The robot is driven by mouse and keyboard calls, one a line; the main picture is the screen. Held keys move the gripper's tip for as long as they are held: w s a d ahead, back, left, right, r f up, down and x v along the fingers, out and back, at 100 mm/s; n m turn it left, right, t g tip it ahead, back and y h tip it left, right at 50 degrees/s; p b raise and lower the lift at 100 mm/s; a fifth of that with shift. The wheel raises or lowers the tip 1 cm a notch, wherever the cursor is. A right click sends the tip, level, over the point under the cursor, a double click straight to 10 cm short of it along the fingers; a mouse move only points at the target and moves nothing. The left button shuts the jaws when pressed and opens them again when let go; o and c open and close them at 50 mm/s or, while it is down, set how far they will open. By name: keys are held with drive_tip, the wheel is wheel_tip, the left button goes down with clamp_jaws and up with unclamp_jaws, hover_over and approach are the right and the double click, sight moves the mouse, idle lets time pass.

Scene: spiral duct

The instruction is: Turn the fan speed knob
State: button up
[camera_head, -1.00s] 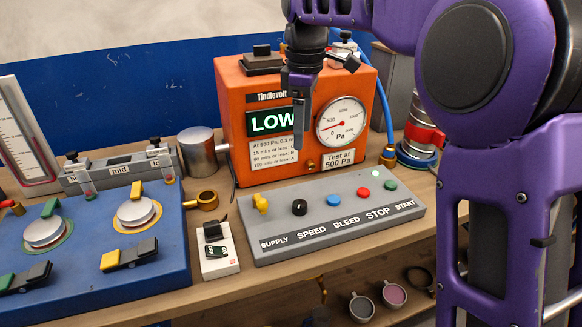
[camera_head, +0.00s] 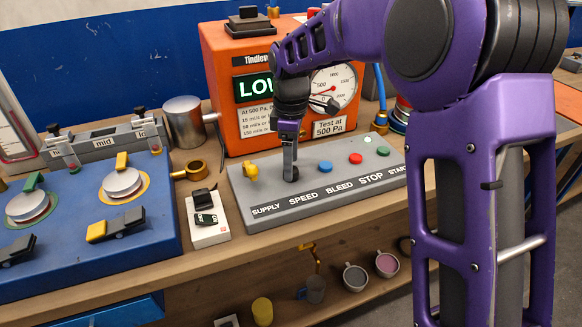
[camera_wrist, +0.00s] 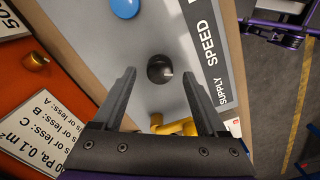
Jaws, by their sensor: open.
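The black speed knob (camera_wrist: 160,69) sits on the grey control panel (camera_head: 262,214), beside the printed word SPEED. In the wrist view it lies just past and between the tips of my open gripper (camera_wrist: 158,75), with space on both sides. In the head view my gripper (camera_head: 289,172) points down right over the knob (camera_head: 291,176) and mostly hides it. Whether the fingers touch it cannot be told.
On the panel, the yellow supply valve (camera_head: 250,172) is left of the knob and the blue bleed button (camera_head: 325,166) is right. The orange tester (camera_head: 228,99) stands behind. A white box with a black switch (camera_head: 207,222) stands front left.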

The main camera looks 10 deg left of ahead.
drive_tip(key=shift+f, duration=0.75)
clamp_jaws()
